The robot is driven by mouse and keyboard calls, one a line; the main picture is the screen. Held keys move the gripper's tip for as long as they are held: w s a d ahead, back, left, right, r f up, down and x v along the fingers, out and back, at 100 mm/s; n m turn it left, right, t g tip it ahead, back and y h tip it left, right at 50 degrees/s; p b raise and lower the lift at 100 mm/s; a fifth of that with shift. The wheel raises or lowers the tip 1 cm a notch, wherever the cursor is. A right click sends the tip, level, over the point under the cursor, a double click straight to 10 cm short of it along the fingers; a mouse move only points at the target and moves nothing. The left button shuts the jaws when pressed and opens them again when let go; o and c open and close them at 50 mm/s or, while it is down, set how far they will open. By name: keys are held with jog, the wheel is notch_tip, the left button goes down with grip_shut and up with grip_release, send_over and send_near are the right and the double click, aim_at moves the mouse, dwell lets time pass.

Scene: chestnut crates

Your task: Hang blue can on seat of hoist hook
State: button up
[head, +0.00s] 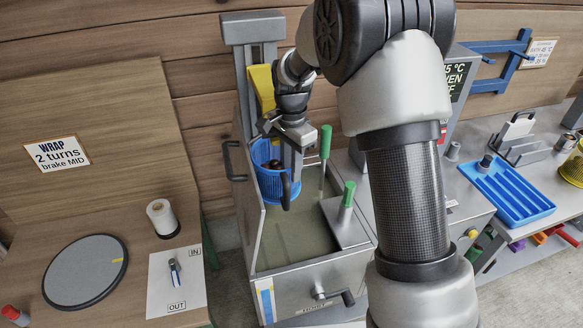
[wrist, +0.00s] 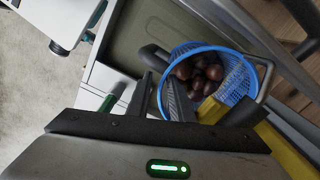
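The blue can (head: 272,185) is a perforated basket holding brown chestnuts (wrist: 200,75), with dark handles at its sides. It appears upright at the back left of the metal tank in the head view; it also shows in the wrist view (wrist: 238,80). The hoist has a grey post (head: 243,75) and a yellow part (head: 262,88) behind my wrist. A yellow piece (wrist: 209,110) shows beside the can in the wrist view. My gripper (head: 296,165) is at the can's near right side. Its fingertips overlap the can, and whether they grip it is unclear. The hook seat is largely hidden.
The tank (head: 300,282) has a crank at its front and green-handled tools (head: 347,195) on its right. A blue tray (head: 512,195) lies on the right bench. A turntable (head: 84,270) and white roll (head: 162,215) stand on the left bench. My arm hides the middle right.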

jog(key=shift+a, duration=0.1)
notch_tip(320, 180, up, 17)
jog(key=s+d+r+n+t+p, duration=0.1)
jog(key=s+d+r+n, duration=0.15)
jog(key=s+r, duration=0.25)
jog(key=s+d+n+t+p, duration=0.1)
jog(key=s+d+n+t, duration=0.1)
jog(key=s, duration=0.9)
jog(key=s+d+n+t, duration=0.2)
jog(key=s+d+n, duration=0.2)
jog(key=s, duration=0.7)
jog(key=n, duration=0.2)
jog(key=shift+s+d+f+n+t+p, duration=0.15)
jog(key=shift+d+f+n+t+p, duration=0.15)
jog(key=shift+f+n+p, duration=0.1)
